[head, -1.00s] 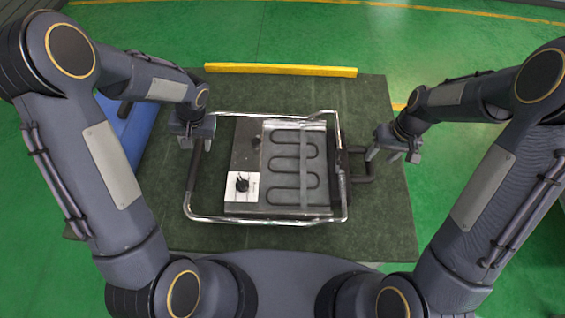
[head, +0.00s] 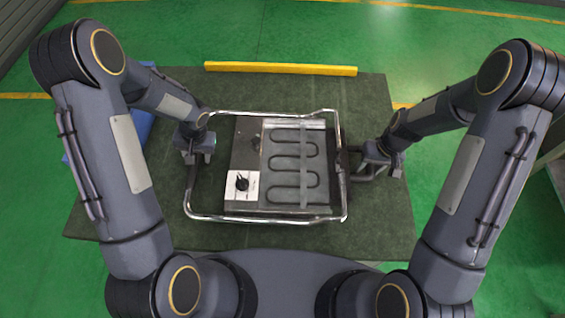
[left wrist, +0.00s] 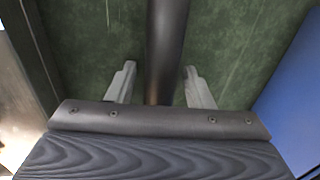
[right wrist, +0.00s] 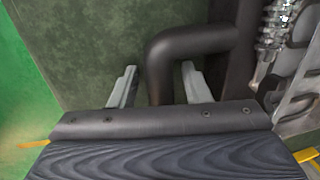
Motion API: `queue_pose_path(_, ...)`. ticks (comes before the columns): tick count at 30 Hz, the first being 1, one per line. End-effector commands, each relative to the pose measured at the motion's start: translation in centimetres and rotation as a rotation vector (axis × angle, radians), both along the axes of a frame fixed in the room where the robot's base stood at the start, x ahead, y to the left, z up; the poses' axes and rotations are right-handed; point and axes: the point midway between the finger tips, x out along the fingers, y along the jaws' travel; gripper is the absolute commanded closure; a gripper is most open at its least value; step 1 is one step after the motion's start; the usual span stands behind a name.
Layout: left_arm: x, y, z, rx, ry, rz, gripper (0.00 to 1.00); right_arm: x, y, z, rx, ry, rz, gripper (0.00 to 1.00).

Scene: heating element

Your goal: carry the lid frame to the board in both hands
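The lid frame (head: 265,219) is a chrome tube loop on the dark mat. It surrounds a grey board (head: 245,150) with a dark heating coil and a control knob; whether they touch is unclear. The frame has a dark bar on its left side and a dark handle on its right. My left gripper (head: 195,158) is open, its fingers either side of the dark bar (left wrist: 167,45) with gaps showing in the left wrist view. My right gripper (head: 378,168) is open, its fingers either side of the bent dark handle (right wrist: 190,42) in the right wrist view.
The dark green mat (head: 370,225) lies on a green floor. A yellow bar (head: 280,69) lies along its far edge. A blue object (head: 137,125) stands at the left, partly behind my left arm. The mat between the frame and my base is clear.

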Motion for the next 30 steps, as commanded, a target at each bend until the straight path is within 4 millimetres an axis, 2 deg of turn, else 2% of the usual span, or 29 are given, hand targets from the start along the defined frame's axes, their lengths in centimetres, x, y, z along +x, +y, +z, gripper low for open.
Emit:
queue_pose_path(1,0.00,0.00,0.02,0.000,0.000,0.000,0.60,0.00,0.00,0.01,0.000,0.000,0.000,0.64)
queue_pose_path(9,0.00,-0.02,0.04,0.000,0.000,0.000,0.95,-0.01,-0.01,0.02,0.000,0.000,0.000,0.99)
queue_pose_path(10,0.00,-0.02,0.04,0.000,0.000,0.000,0.99,-0.01,-0.01,0.02,0.000,0.000,0.000,1.00)
queue_pose_path(30,0.01,-0.02,0.07,0.000,0.000,0.000,1.00,-0.01,-0.02,0.05,0.000,0.000,0.000,1.00)
